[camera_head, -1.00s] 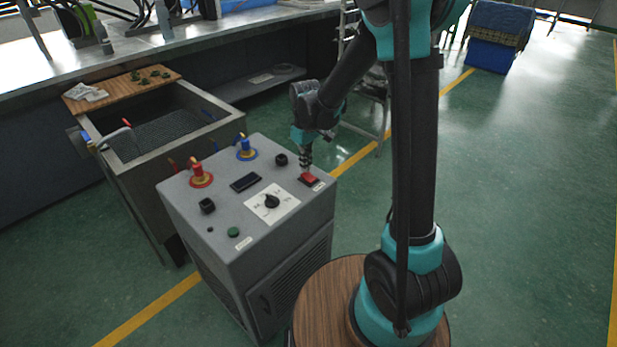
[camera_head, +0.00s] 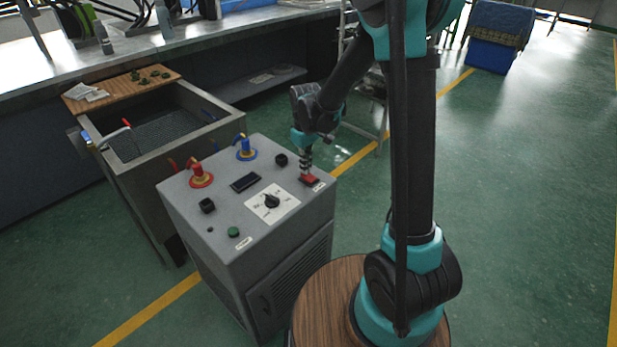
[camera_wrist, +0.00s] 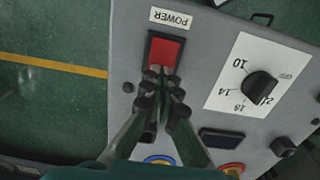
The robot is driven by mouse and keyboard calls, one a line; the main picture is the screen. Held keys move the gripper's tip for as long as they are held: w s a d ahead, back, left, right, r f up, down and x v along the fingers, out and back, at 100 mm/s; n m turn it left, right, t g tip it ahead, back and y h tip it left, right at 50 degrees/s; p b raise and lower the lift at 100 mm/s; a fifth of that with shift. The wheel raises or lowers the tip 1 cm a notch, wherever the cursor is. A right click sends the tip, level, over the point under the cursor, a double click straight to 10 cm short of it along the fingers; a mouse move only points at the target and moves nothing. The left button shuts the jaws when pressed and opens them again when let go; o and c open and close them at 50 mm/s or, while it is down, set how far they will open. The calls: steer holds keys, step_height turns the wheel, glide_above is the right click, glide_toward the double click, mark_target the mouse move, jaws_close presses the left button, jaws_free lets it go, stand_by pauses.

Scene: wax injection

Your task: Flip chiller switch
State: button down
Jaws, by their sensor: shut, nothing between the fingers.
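The chiller (camera_head: 215,223) is a grey box with controls on its top. Its red switch (camera_head: 309,180) sits near the right corner of the top. In the wrist view the red switch (camera_wrist: 165,52) lies in a dark frame beside a POWER label (camera_wrist: 171,17). My gripper (camera_head: 305,172) is shut and empty, pointing down with its tips at the switch. In the wrist view my gripper (camera_wrist: 163,72) covers the lower edge of the switch. I cannot tell for sure whether the tips touch it.
A dial (camera_head: 271,201), a dark display (camera_head: 245,182), a green button (camera_head: 233,232), a red fitting (camera_head: 200,176) and a blue fitting (camera_head: 246,150) stand on the chiller's top. A metal sink (camera_head: 222,108) is to the left. Green floor is open at right.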

steer(key=shift+f, duration=0.7)
stand_by(0.3)
steer(key=shift+r, duration=3.55)
steer(key=s+d+f+m+t, duration=0.3)
steer(key=s+d+m, duration=0.6)
steer(key=s+d, duration=0.9)
steer(key=shift+s+f+t, duration=0.15)
steer(key=shift+s+t, duration=0.45)
steer(key=shift+s, duration=0.25)
